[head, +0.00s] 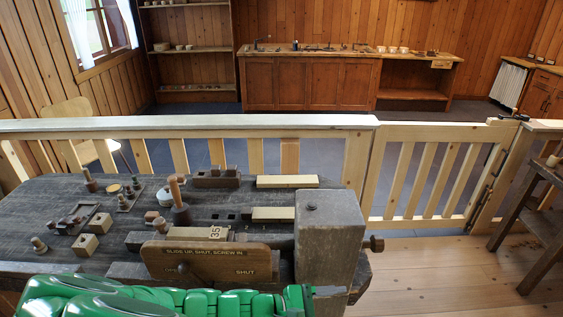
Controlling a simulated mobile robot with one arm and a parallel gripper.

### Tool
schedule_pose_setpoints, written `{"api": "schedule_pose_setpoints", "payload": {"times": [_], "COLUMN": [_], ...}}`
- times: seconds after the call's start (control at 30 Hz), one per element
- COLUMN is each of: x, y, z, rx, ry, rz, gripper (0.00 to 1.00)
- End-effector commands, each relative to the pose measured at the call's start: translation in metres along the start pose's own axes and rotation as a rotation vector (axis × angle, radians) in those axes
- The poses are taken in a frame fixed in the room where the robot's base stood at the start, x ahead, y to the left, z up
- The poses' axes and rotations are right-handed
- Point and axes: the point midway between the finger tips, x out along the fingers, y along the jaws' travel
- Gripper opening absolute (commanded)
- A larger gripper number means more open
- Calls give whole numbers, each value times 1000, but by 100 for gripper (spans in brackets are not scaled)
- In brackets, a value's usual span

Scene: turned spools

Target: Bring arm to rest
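A green, glossy, segmented form (160,298), which looks like part of my own arm, lies along the bottom left edge of the head view, in front of the workbench. No gripper fingers can be made out, and the frame's lower edge cuts the form off. Behind it on the dark workbench (60,205) stands a wooden fixture with a brown plate (205,262) lettered "SLIDE UP, SHUT, SCREW IN" and "SHUT". A block marked 35 (213,234) sits just behind the plate. A big grey block (330,230) stands at the fixture's right end.
Several small turned and block-shaped pieces lie on the bench, with an upright wooden-handled tool (178,200) among them. Pale bars (287,181) lie farther back. A wooden railing (190,126) with a gate (425,170) stands behind. Floor is clear at right, before a dark stool (530,225).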

Motion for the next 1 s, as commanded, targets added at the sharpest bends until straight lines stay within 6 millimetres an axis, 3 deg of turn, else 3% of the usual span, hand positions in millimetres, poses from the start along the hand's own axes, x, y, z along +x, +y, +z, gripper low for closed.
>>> {"api": "schedule_pose_setpoints", "payload": {"times": [0.47,1.0], "x": [23,8], "y": [-42,-80], "z": [35,71], "rx": [223,460], "ry": [125,271], "rz": [-437,-883], "gripper": [57,57]}}
